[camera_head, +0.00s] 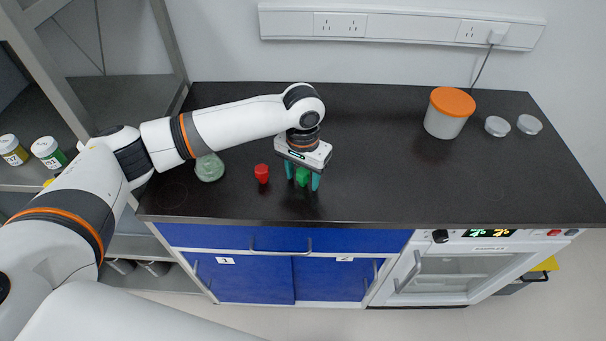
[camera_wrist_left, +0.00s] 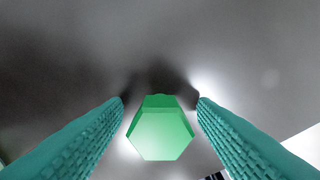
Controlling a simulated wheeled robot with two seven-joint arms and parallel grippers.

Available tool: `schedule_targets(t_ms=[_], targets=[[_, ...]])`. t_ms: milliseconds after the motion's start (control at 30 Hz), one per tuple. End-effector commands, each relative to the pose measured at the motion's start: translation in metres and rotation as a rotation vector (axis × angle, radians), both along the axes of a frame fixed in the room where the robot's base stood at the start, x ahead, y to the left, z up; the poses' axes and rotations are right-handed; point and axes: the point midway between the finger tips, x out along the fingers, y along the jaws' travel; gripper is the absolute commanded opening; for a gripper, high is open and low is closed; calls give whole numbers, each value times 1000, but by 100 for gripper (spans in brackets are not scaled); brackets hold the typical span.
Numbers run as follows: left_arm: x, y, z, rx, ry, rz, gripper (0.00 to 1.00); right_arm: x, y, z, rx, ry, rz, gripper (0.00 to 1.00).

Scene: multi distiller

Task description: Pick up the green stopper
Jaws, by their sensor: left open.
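The green stopper (camera_head: 302,176) stands on the black worktop, near its front edge. My left gripper (camera_head: 303,183) points down over it, open, with one teal finger on each side. In the left wrist view the stopper's hexagonal top (camera_wrist_left: 161,134) lies between the two fingers (camera_wrist_left: 161,110), with a visible gap on both sides. A red stopper (camera_head: 262,173) stands on the worktop to the left of the gripper. My right gripper is not in view.
A pale green glass vessel (camera_head: 209,167) stands left of the red stopper, partly behind my left arm. A white tub with an orange lid (camera_head: 448,111) and two small grey-lidded round containers (camera_head: 497,126) stand at the right. The worktop (camera_head: 390,180) between is clear.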

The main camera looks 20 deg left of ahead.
Motion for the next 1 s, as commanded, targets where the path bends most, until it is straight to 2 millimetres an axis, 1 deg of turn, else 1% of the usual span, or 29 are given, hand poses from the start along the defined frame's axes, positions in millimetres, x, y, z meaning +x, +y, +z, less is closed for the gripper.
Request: schedule_targets(t_ms=[33, 200, 300, 533, 633, 767, 900, 1000], targets=[[0, 0, 0, 0, 0, 0, 47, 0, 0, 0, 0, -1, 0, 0], [0, 0, 0, 0, 0, 0, 20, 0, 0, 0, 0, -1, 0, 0], [0, 0, 1, 0, -1, 0, 5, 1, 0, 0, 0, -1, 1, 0], [0, 0, 2, 0, -1, 0, 5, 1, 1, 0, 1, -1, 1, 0], [1, 0, 9, -1, -3, -1, 5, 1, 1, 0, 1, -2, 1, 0], [1, -1, 31, -2, -5, -1, 5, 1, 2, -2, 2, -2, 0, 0], [1, -1, 61, -2, -4, -1, 5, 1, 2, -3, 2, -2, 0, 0], [1, 0, 79, -1, -4, 0, 5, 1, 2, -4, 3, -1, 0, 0]])
